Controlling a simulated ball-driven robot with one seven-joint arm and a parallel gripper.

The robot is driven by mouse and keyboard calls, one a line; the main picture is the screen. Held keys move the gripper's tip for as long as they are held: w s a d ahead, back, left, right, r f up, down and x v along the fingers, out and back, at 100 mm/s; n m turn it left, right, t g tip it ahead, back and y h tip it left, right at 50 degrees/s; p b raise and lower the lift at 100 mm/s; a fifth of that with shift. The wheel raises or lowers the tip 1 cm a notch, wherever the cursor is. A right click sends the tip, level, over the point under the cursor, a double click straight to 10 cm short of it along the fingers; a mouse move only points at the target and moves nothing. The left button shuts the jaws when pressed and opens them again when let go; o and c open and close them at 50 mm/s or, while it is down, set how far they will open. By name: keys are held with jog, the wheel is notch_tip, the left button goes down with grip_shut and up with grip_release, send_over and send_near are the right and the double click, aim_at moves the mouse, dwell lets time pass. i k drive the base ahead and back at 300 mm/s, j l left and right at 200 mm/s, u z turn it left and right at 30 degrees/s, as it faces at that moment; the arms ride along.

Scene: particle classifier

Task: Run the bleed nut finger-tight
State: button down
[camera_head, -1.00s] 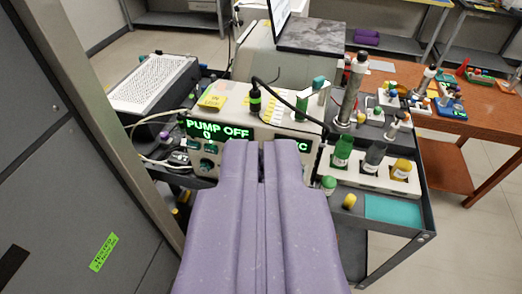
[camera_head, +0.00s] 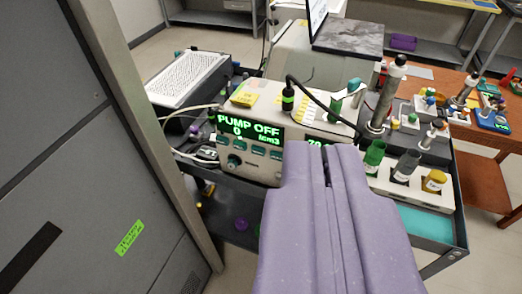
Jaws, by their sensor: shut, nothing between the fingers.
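My gripper (camera_head: 328,168), in purple covers, rises from the bottom of the picture with its fingers together and nothing between them. Its tips are in front of the pump unit (camera_head: 263,173), a beige box on the cart. The unit's green display (camera_head: 245,131) reads "PUMP OFF" and 0. A second display to its right is mostly hidden by my gripper. A black fitting with a green band (camera_head: 288,99) stands on the unit's top, with a black hose (camera_head: 325,111) leading from it. I cannot make out which part is the bleed nut.
Green, grey and yellow bottles (camera_head: 434,181) stand in a white rack right of my gripper. A metal column (camera_head: 385,95) rises behind them. A grey cabinet (camera_head: 80,150) fills the left side. A white-topped box (camera_head: 188,78) sits at the cart's back left.

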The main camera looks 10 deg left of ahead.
aim_at(233, 163)
jog(key=i+l+u, duration=0.2)
jog(key=i+u, duration=0.15)
jog(key=i+l+u, duration=0.35)
